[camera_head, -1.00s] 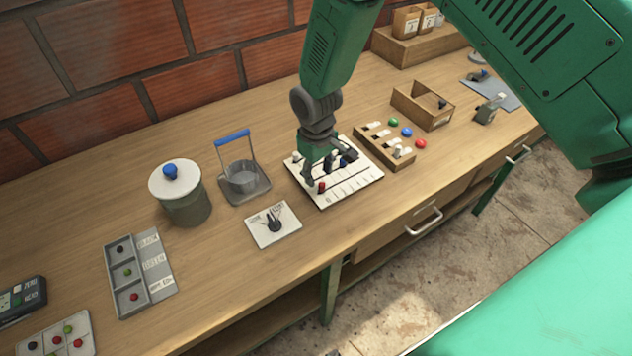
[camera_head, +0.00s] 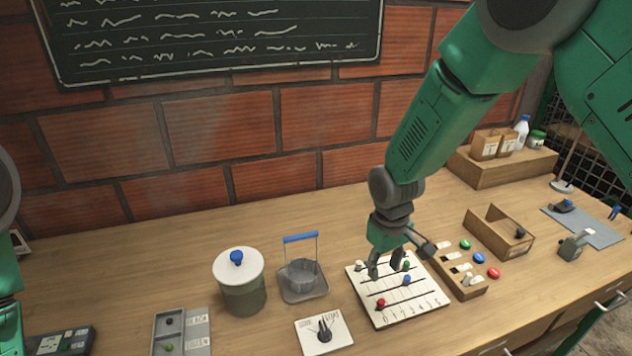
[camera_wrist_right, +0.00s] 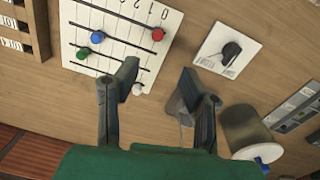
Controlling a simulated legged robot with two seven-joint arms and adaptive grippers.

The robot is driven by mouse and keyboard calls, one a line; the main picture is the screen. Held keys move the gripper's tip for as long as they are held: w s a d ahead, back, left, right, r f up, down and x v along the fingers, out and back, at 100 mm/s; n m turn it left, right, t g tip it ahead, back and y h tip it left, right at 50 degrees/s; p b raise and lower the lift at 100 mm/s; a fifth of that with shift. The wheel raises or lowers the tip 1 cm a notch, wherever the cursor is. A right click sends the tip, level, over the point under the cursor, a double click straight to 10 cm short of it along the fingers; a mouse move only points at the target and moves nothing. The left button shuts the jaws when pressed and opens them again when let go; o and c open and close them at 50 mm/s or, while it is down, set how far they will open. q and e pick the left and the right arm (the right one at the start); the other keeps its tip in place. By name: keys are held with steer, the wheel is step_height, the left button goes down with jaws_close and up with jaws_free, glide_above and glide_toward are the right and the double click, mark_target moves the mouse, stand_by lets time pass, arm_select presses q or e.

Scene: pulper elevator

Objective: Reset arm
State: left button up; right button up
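My right gripper (camera_head: 400,262) is above the far part of the white slider board (camera_head: 420,308). The board carries black lines and red, blue, green and white knobs. In the right wrist view, my right gripper (camera_wrist_right: 160,75) has its two dark fingers well apart, with nothing between them. The board (camera_wrist_right: 88,18) lies beyond its left finger there. A part of my left arm (camera_head: 8,285) shows at the left edge; its gripper is outside the view.
Left of the board are a dial plate (camera_head: 322,335), a blue-handled metal scoop (camera_head: 303,280) and a lidded pot (camera_head: 240,290). Right are a slotted wooden block (camera_head: 468,292) with coloured buttons and an open wooden box (camera_head: 490,240). A brick wall (camera_head: 220,140) stands behind.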

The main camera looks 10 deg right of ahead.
steer(key=shift+m, duration=0.4)
steer(key=s+f, duration=0.7)
steer(key=shift+d+f, duration=0.1)
steer(key=shift+d, duration=0.2)
steer(key=s+d+f+m, duration=0.1)
steer(key=s+f, duration=0.3)
steer(key=s, duration=0.9)
steer(key=s+d+f+m, duration=0.1)
steer(key=s+d+f, duration=0.15)
steer(key=s, duration=1.05)
steer(key=w+a+f+b, duration=0.1)
steer(key=w+f+b, duration=0.2)
steer(key=f+b, duration=0.8)
steer(key=shift+w+a+f+n+t+b, duration=0.15)
steer(key=shift+a+f+n+t+b, duration=0.2)
steer(key=shift+f, duration=0.2)
steer(key=shift+d, duration=0.1)
steer(key=shift+w, duration=0.1)
